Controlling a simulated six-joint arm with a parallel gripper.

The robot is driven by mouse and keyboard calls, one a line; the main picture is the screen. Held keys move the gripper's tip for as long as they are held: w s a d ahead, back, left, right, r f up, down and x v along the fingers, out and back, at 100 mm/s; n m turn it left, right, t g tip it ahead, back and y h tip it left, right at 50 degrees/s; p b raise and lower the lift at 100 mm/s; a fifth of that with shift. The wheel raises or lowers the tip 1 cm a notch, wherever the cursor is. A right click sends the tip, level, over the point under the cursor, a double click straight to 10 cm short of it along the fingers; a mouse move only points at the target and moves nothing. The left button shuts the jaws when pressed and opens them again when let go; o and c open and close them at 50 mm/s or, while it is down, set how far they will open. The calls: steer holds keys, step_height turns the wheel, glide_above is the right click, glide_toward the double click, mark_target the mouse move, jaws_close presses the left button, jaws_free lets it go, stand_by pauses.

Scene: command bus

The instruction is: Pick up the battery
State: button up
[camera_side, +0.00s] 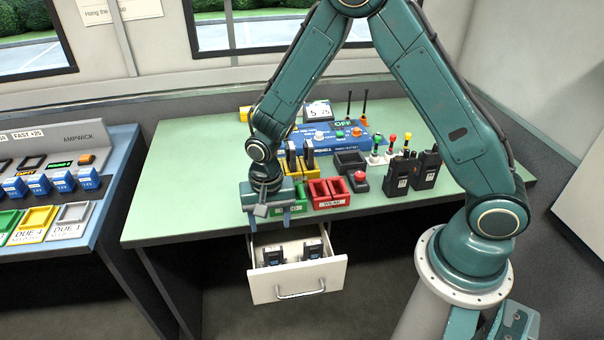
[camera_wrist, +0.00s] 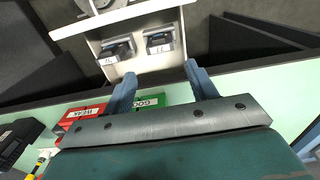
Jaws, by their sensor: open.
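Two dark batteries lie in the open white drawer (camera_side: 297,284) below the table's front edge. In the side view one battery (camera_side: 273,257) is at left and one battery (camera_side: 312,250) at right. The wrist view shows them too, a left battery (camera_wrist: 115,52) and a right battery (camera_wrist: 159,41), each with a small label. I cannot tell which one the task means. My gripper (camera_side: 268,220) is open and empty, pointing down over the table's front edge, above and to the left of the drawer. In the wrist view its blue fingers (camera_wrist: 157,88) stand apart, short of the batteries.
A red bin (camera_side: 329,194) and a green bin (camera_side: 290,208) stand close beside my gripper at the front edge. Two black radios (camera_side: 411,172), a red button and a blue console (camera_side: 325,138) stand on the green table (camera_side: 180,190). Another desk is at left.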

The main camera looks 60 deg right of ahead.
mark_target(273, 257)
steer(key=shift+f, duration=0.45)
steer(key=shift+f, duration=4.25)
steer(key=shift+f, duration=0.15)
steer(key=shift+f, duration=2.45)
steer(key=c, duration=0.8)
steer(key=shift+r, duration=0.15)
